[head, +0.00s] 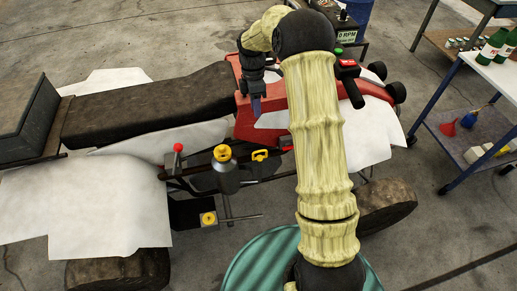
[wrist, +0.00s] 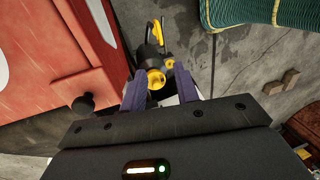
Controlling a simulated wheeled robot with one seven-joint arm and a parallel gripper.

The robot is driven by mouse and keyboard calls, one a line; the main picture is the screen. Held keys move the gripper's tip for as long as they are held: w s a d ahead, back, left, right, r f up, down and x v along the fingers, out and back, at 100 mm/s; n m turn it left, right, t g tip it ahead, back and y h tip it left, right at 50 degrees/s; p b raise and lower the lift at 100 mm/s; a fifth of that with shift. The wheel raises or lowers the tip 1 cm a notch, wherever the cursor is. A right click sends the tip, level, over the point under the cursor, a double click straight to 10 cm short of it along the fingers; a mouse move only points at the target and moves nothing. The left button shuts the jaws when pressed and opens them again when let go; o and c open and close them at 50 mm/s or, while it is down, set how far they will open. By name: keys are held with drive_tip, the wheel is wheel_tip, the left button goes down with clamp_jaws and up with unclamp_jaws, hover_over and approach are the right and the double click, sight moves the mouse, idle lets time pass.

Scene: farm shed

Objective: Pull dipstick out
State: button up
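The dipstick's yellow loop handle (head: 260,155) stands out at the quad's side in the head view, right of a round yellow cap (head: 222,153) on a grey cylinder. My gripper (head: 256,107) is above and behind the handle, over the red bodywork, apart from it. In the wrist view my gripper's fingers (wrist: 161,90) are spread with nothing clamped between them. A round yellow part (wrist: 155,79) shows beyond the fingertips, with a dark body and a thin yellow loop (wrist: 158,30) above it. I cannot tell which of these is the dipstick there. The dipstick's shaft is hidden.
The quad's black seat (head: 150,108) and white panels (head: 110,212) lie left of the arm. A red-knobbed lever (head: 178,148) stands near the yellow cap. A green drum (head: 255,262) is in front. A workbench (head: 495,75) with bottles stands right. Bare concrete floor surrounds them.

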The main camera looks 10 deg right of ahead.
idle(0.3)
drive_tip(key=s+f, duration=0.1)
drive_tip(key=f, duration=0.4)
drive_tip(key=s+f, duration=0.1)
drive_tip(key=f, duration=0.5)
drive_tip(key=s+f, duration=0.1)
drive_tip(key=f, duration=0.5)
drive_tip(key=shift+s, duration=0.25)
drive_tip(key=shift+r, duration=0.1)
clamp_jaws()
